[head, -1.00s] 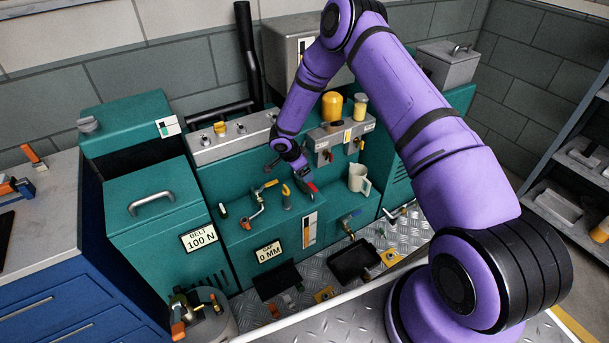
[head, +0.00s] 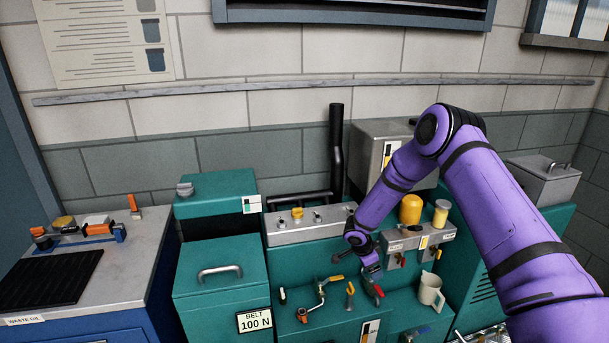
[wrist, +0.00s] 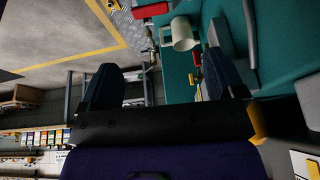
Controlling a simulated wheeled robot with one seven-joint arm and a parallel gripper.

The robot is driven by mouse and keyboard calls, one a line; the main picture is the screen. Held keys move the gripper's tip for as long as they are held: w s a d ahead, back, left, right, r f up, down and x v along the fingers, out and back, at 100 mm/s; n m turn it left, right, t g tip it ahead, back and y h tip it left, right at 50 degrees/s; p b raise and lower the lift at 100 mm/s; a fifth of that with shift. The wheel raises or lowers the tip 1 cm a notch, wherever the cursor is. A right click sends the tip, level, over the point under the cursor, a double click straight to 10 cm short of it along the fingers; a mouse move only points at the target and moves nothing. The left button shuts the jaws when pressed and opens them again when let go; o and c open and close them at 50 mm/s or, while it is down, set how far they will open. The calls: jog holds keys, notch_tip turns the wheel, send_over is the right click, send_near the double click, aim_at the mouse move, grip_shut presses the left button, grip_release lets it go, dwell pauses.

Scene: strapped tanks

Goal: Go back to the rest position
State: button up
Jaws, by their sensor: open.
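My purple arm (head: 505,205) reaches in from the right over the teal machine (head: 222,262). My gripper (head: 371,270) is small and dark in the head view, above the machine's ledge with the handles and left of a cream mug (head: 431,291). In the wrist view my gripper (wrist: 160,80) has its two dark fingers wide apart with nothing held between them. The mug also shows beyond the fingers in the wrist view (wrist: 183,36). A red-tipped handle (head: 378,291) is close below the gripper in the head view; I cannot tell whether they touch.
A yellow cup-shaped cap (head: 410,209) and a yellow jar (head: 441,213) stand right of my forearm. Valve handles (head: 318,292) stick up at left. A black pipe (head: 336,150) rises behind. A workbench (head: 140,255) stands at left. Open air lies above the machine.

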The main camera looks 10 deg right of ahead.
jog(key=w+a+r+n+t+y, duration=0.1)
jog(key=w+r+n+t, duration=0.15)
jog(key=r, duration=0.85)
jog(key=w+a+r+n+t+y, duration=0.1)
jog(key=w+r+t+y, duration=0.15)
jog(key=r, duration=0.95)
jog(key=s+a+r+n+t+y, duration=0.1)
jog(key=s+a+r+n, duration=0.2)
jog(key=r, duration=0.7)
jog(key=s+a+r+n+t+y, duration=0.1)
jog(key=s+r+n+t+y, duration=0.2)
jog(key=r, duration=0.6)
jog(key=s+r+n+g, duration=0.15)
jog(key=s+r, duration=0.35)
jog(key=s, duration=0.5)
jog(key=s+r+n+g, duration=0.1)
jog(key=s+r+n, duration=0.2)
jog(key=s+r, duration=0.5)
jog(key=s+d+f+n+g+h, duration=0.1)
jog(key=s+d, duration=0.2)
jog(key=s, duration=0.9)
jog(key=s+d+f+n+g+h, duration=0.1)
jog(key=s+d+h, duration=0.1)
jog(key=s, duration=1)
jog(key=shift+d+f, duration=0.4)
jog(key=shift+d, duration=0.25)
